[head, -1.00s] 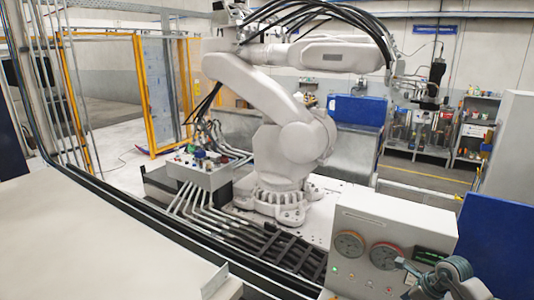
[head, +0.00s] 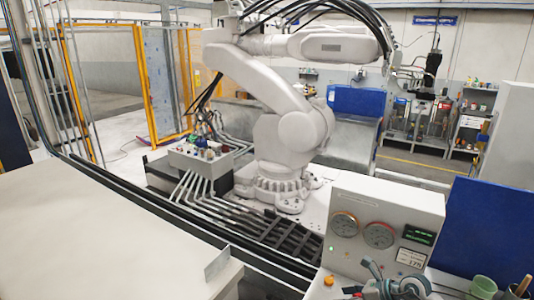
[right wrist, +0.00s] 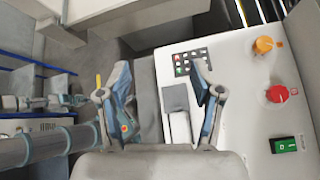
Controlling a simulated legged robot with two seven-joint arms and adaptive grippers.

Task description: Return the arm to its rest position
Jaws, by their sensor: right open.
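My right gripper (head: 380,280) is low in the head view, in front of the lower part of a white control box (head: 385,205) with two round gauges. Part of my arm is cut off by the bottom edge. In the right wrist view my right gripper (right wrist: 162,85) has its two grey-blue fingers spread apart with nothing between them. Beyond them lies a white panel (right wrist: 245,100) with a keypad, an orange knob (right wrist: 264,45), a red knob (right wrist: 277,94) and a green switch (right wrist: 284,145). My left gripper is not in view.
A large grey industrial robot arm (head: 290,140) stands behind the box. A blue panel (head: 490,230) stands at the right. A green cup (head: 483,287) sits at the lower right.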

